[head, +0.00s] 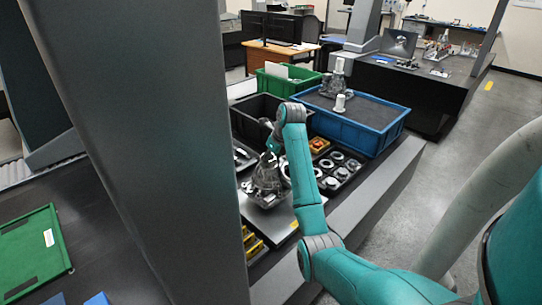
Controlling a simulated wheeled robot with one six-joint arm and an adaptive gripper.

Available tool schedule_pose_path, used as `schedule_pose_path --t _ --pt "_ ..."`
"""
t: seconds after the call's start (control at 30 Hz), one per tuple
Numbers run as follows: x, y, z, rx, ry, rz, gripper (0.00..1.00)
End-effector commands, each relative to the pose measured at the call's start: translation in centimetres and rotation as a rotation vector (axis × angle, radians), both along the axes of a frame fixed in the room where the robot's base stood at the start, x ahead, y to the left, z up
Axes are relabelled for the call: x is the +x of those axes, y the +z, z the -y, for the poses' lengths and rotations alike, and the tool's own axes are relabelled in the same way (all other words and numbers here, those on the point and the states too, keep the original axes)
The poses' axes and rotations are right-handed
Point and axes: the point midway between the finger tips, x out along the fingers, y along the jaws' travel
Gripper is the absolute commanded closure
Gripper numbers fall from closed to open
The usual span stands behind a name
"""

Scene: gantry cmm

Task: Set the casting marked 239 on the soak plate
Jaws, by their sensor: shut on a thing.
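A grey metal casting (266,182) is at or just above a light grey plate (283,221) with a small yellow label, in the middle of the head view. I cannot tell whether it touches the plate. My gripper (269,160) is at the top of this casting and shut on it; the fingers are small and partly hidden by my arm. No number can be read on the casting.
A black bin (247,121) and a green crate (271,86) stand behind the plate. Trays of rings (340,172) lie to its right, yellow blocks (252,243) in front. A big grey column (160,130) blocks the left. A green tray (30,250) lies at far left.

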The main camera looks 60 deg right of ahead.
Motion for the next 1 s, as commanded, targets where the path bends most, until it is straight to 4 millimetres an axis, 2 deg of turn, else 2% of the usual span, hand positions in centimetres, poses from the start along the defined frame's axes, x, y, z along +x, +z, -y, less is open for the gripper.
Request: schedule_pose_path --t 0.13,0.4,0.83,0.87,0.93,0.97,1.0 --pt "0.1 -0.4 0.1 -0.005 0.001 0.005 1.00" --pt "0.1 -3.0 0.1 -0.006 0.000 0.006 1.00" --pt "0.1 -3.4 0.1 -0.006 0.000 0.007 1.00" --pt "0.0 -3.9 0.0 0.000 0.000 0.000 0.36" --pt "0.0 -3.9 0.0 0.000 0.000 0.000 0.18" --pt "0.0 -3.9 0.0 0.000 0.000 0.000 0.13" --pt "0.0 -3.9 0.0 0.000 0.000 0.000 0.13"
